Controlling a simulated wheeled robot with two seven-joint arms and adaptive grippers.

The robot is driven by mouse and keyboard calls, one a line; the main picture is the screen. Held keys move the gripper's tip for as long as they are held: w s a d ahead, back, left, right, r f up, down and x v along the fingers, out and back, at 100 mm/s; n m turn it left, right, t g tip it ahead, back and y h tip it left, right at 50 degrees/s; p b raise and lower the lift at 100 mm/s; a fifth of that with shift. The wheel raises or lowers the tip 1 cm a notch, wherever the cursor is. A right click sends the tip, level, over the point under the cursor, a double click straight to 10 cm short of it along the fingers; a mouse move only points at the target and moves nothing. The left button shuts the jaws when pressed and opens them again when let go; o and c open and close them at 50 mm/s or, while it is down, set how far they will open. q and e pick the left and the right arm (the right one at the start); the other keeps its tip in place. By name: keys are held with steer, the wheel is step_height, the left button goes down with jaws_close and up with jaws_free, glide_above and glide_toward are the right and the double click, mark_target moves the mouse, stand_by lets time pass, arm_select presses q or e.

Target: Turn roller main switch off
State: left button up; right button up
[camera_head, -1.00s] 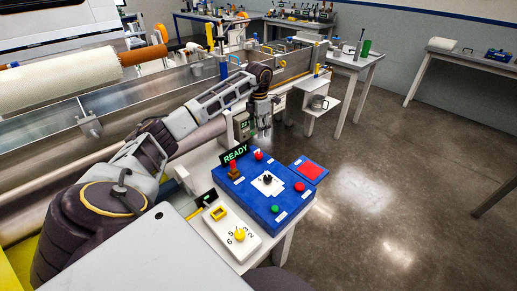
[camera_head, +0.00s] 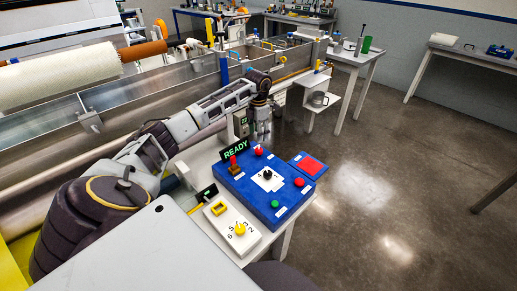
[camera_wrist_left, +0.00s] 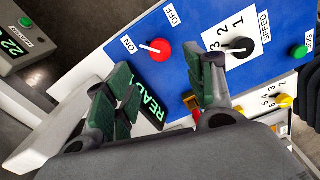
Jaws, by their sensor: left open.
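The roller main switch is a red knob (camera_head: 259,151) at the far corner of the blue control panel (camera_head: 248,195). In the left wrist view the red knob (camera_wrist_left: 161,49) lies between ON and OFF labels, and its white pointer is toward ON. My left gripper (camera_head: 262,138) points down just above and beside the knob. In the left wrist view my left gripper (camera_wrist_left: 155,80) has its green-padded fingers spread, with nothing between them. The knob is beyond the fingertips, apart from them. My right gripper is not in view.
A green READY display (camera_head: 235,151) stands close to the knob. A black speed selector (camera_head: 267,175), green jog button (camera_head: 275,204) and another red button (camera_head: 299,182) are on the panel. A white box with a yellow dial (camera_head: 240,229) is nearer. The long metal bath lies behind my arm.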

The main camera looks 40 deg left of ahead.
mark_target(259, 149)
arm_select(q)
step_height(259, 149, down, 9)
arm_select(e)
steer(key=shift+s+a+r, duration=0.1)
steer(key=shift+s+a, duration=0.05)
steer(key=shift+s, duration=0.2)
arm_select(q)
steer(key=shift+c, duration=0.4)
steer(key=c, duration=0.9)
